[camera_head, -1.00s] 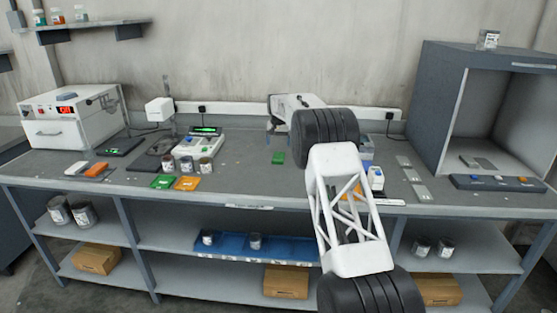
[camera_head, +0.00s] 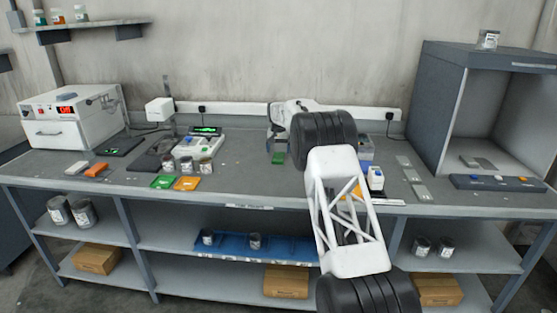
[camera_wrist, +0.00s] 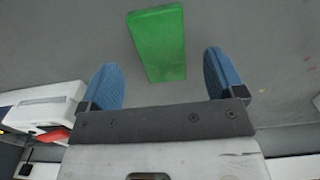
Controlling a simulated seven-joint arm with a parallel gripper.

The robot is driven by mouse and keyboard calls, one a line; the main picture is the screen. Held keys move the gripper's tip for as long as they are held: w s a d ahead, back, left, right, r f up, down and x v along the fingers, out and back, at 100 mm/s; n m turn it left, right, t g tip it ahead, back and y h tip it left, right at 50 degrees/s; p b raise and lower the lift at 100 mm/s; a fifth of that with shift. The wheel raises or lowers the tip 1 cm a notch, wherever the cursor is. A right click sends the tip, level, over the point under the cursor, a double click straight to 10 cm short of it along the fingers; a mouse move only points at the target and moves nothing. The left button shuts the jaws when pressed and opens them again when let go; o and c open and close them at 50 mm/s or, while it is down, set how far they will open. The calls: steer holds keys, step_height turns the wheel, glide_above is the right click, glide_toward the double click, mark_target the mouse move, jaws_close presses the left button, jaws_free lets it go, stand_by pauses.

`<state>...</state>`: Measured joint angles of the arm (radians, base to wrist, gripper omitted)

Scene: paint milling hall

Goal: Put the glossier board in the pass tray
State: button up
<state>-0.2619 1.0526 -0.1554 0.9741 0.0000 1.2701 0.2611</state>
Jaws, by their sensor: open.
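A plain green board (camera_head: 278,158) lies flat on the bench, left of my arm. It shows large in the wrist view (camera_wrist: 160,45), tilted slightly, its near end close to the gap between my fingers. My gripper (camera_wrist: 160,80) has its two blue fingers spread, with nothing between them; in the head view (camera_head: 278,140) it hangs just above and behind the board. Several grey boards (camera_head: 421,192) lie to the right; their gloss I cannot compare. A green tray-like piece (camera_head: 163,182) and an orange one (camera_head: 187,183) lie at the front left; I cannot read which is pass.
A meter with a lit green display (camera_head: 206,131) and several small cans (camera_head: 205,165) stand left of the green board. A white-and-blue bottle (camera_head: 376,179) stands right of my arm. A grey booth (camera_head: 437,110) stands at far right. Bench between cans and board is clear.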

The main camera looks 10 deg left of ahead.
mark_target(278, 158)
steer(key=shift+f, duration=2.15)
steer(key=shift+c, duration=0.3)
steer(key=c, duration=1)
steer(key=shift+r, duration=0.15)
steer(key=shift+c, duration=0.2)
steer(key=shift+r, duration=1.8)
steer(key=shift+s+d+r, duration=0.2)
steer(key=shift+s+d, duration=0.45)
steer(key=shift+s, duration=1.95)
steer(key=shift+s+d+r, duration=0.2)
steer(key=shift+s+d, duration=0.5)
steer(key=shift+s, duration=1.85)
steer(key=shift+s+d+r, duration=0.2)
steer(key=shift+s+d, duration=0.45)
steer(key=shift+s, duration=1.95)
